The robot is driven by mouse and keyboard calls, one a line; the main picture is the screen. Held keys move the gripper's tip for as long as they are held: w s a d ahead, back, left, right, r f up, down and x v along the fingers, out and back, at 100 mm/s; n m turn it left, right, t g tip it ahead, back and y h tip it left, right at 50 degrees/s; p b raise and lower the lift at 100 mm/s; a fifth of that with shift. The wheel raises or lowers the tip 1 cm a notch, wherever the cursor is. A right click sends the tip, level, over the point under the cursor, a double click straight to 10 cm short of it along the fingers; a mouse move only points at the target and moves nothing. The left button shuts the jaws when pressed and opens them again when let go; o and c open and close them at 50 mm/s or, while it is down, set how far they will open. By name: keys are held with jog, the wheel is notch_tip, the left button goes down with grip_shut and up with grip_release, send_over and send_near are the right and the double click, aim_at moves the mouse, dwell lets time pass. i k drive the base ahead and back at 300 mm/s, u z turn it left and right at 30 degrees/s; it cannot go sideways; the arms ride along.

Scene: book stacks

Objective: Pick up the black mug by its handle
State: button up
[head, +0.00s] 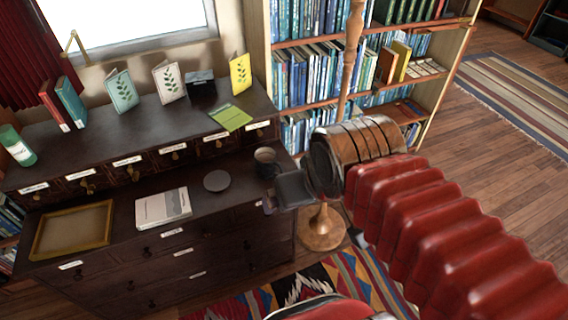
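The black mug (265,161) stands upright on the lower ledge of a dark wooden cabinet, near its right end. Its top opening shows, but I cannot make out its handle clearly. My gripper (272,199) hangs at the end of the red, ribbed arm, in front of and just below the mug in the picture. The gripper is dark and small here, and I cannot tell how its fingers stand. It looks apart from the mug, though the depth between them is unclear.
A dark round disc (217,181), a white book (163,208) and a gold-rimmed tray (72,230) lie left of the mug. Small labelled drawers (172,155) rise behind it. A wooden pole stand (322,232) is close on the right, before the bookshelf (300,60).

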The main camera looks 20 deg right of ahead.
aim_at(266, 163)
jog(key=u, duration=0.05)
jog(key=k, duration=0.45)
jog(key=u, duration=0.6)
jog(key=k, duration=0.9)
jog(key=u, duration=0.6)
jog(key=i, duration=1.5)
jog(key=z, duration=0.7)
jog(key=i, duration=0.6)
jog(key=z, duration=0.45)
